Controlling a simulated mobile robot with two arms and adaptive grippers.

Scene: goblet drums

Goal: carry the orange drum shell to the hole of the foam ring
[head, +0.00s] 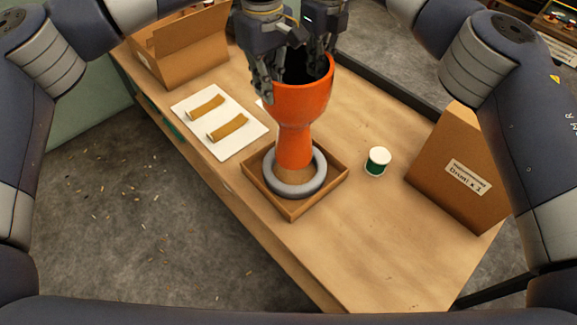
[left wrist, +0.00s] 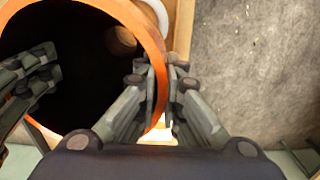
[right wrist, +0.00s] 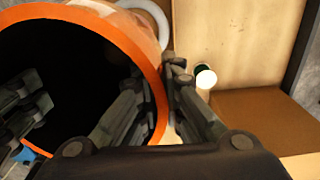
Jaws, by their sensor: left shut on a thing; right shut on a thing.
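The orange drum shell (head: 296,110) is upright, wide mouth up, with its narrow lower part in line with the hole of the grey foam ring (head: 283,188). I cannot tell whether its foot is inside the hole or just above it. The ring lies in a shallow brown tray (head: 318,200). My left gripper (head: 268,85) is shut on the left side of the shell's rim, which also shows in the left wrist view (left wrist: 150,40). My right gripper (head: 318,62) is shut on the rim's right side, also seen in the right wrist view (right wrist: 150,75).
A white board (head: 222,143) with two tan strips lies left of the shell. A green and white cup (head: 377,162) stands right of the tray. A labelled cardboard box (head: 460,165) is at the right, an open box (head: 185,50) at the back left. The table front is clear.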

